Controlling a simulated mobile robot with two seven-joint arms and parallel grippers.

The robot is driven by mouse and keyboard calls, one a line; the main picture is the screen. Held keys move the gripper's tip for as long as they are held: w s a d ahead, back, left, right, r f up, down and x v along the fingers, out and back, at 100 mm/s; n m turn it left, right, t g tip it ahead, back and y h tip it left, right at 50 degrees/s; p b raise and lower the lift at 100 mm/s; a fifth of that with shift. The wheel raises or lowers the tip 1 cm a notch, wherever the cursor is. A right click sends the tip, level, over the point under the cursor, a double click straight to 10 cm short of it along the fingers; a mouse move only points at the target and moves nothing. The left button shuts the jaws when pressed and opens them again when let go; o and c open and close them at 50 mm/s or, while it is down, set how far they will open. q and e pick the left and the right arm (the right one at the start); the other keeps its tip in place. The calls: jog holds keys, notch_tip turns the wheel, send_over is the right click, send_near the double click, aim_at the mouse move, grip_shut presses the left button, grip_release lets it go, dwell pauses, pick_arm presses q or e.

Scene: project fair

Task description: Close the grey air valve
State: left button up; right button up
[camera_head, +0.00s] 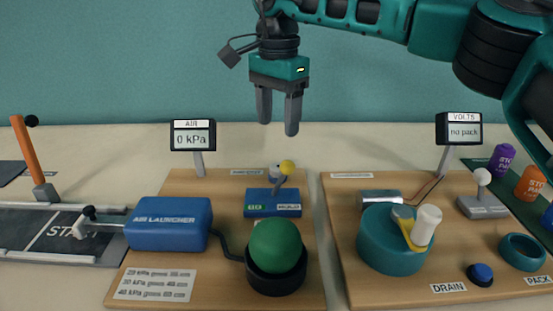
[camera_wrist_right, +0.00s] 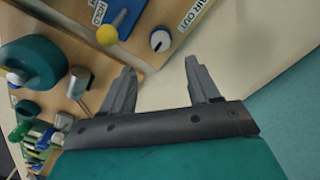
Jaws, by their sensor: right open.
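The air valve looks like a small round pale grey knob (camera_wrist_right: 160,40) with a dark mark on its face, beside the AIR OUT label in the right wrist view. In the head view the knob (camera_head: 274,170) is partly hidden behind the yellow ball of a lever. I cannot tell whether the valve is open or closed. My right gripper (camera_head: 278,115) hangs above and behind the board, fingers down, open and empty. In the wrist view its fingertips (camera_wrist_right: 160,68) are apart, with the knob beyond the gap. My left gripper is not in view.
A blue HOLD switch (camera_head: 272,203) with a yellow-ball lever (camera_head: 287,167) stands just in front of the knob. The AIR display (camera_head: 193,137) reads 0 kPa. A green ball pump (camera_head: 277,247) and blue air launcher (camera_head: 168,224) are nearer. A second board (camera_head: 337,235) lies right.

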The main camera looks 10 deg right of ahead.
aim_at(278, 166)
notch_tip(278, 166, down, 10)
jog(key=shift+r+b, duration=0.2)
jog(key=shift+b, duration=0.6)
jog(key=shift+c, duration=0.2)
jog(key=c, duration=1)
